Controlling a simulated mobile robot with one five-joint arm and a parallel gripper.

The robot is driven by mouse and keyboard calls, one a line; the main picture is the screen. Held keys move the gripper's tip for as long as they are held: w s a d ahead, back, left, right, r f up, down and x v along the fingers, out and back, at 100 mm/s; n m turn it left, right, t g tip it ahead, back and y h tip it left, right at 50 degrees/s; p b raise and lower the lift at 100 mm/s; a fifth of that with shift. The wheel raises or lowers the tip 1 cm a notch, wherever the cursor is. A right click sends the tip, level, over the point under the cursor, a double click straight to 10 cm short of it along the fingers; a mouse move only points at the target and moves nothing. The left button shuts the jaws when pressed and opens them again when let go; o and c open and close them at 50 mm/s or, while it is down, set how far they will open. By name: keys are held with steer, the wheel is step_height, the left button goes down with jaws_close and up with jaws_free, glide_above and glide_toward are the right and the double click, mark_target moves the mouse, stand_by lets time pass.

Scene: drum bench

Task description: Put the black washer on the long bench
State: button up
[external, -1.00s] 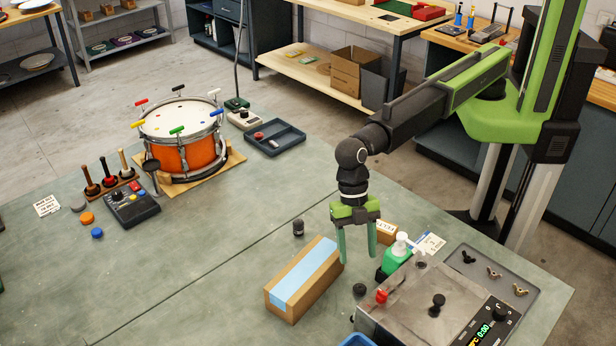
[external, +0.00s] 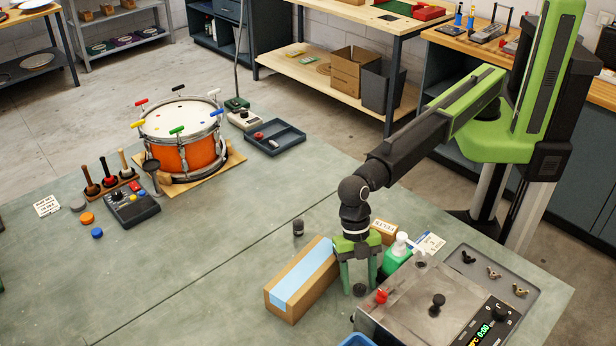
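A small black disc, which looks like the black washer (external: 360,291), lies on the green-topped bench, in the gap between the brown box and the grey metal machine. My gripper (external: 360,284) points down over it with its two green fingers apart, one to each side of the disc in the picture. I cannot tell whether the fingertips touch the bench. Nothing is held. The green-topped bench (external: 190,265) fills the foreground and looks like the long bench.
A brown box with a blue top (external: 303,280) stands close left of my gripper. A grey metal machine (external: 415,298) and a green bottle (external: 396,262) stand close right. A small black cylinder (external: 298,228) stands behind the box. The bench's middle left is clear.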

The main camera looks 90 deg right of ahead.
mark_target(359, 285)
jaws_close()
steer(key=shift+r, duration=0.1)
step_height(359, 285, up, 10)
steer(key=p, duration=1)
